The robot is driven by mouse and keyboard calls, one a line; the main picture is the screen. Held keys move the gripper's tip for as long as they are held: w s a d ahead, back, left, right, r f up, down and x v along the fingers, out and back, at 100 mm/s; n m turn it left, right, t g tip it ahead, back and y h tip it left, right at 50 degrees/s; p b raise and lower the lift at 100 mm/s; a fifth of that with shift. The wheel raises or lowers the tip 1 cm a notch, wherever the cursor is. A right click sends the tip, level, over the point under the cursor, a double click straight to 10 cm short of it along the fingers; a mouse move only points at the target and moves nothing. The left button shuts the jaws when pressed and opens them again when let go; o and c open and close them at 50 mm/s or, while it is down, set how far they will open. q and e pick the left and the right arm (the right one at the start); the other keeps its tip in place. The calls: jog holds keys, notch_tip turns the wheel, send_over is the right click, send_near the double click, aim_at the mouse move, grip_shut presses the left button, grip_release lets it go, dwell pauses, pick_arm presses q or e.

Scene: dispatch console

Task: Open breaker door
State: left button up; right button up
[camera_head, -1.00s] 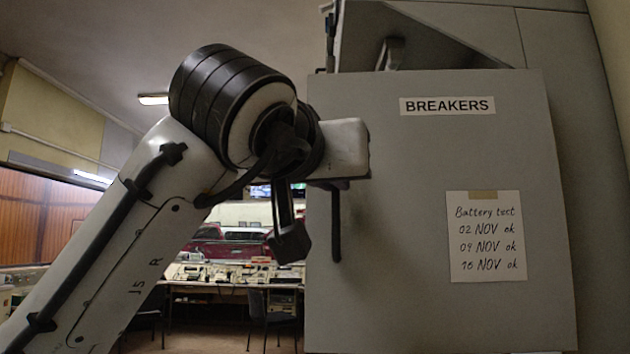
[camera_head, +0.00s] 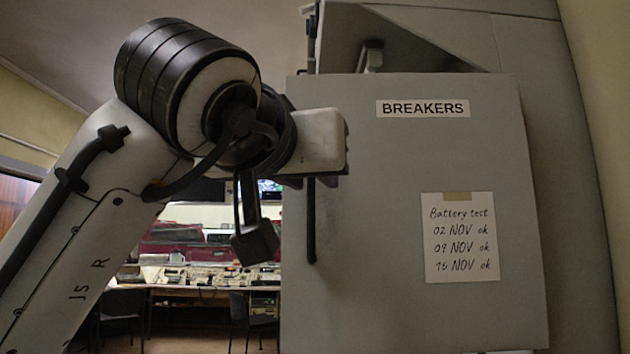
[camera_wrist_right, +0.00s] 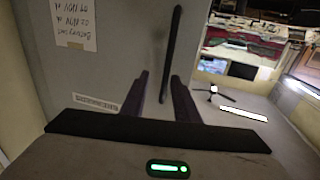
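The grey breaker door (camera_head: 350,270), labelled BREAKERS, is ajar. A dark triangular gap (camera_head: 420,52) shows between its top edge and the cabinet (camera_head: 450,22). Its dark upright bar handle (camera_head: 311,225) is near the left edge. It also shows in the right wrist view (camera_wrist_right: 173,45). My right gripper, its body (camera_head: 318,140) at the handle's upper part, has its fingertips hidden in the head view. In the right wrist view its two fingers (camera_wrist_right: 160,78) are apart, with the handle between them, nearer one finger. Contact is unclear. My left gripper is not in view.
A handwritten battery test note (camera_head: 461,238) is taped to the door. A wall (camera_head: 600,100) stands close at the right. A console desk (camera_head: 200,285) with chairs (camera_head: 123,308) is farther back on the left.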

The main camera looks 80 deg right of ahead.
jog(key=a, duration=0.8)
jog(key=shift+b, duration=0.3)
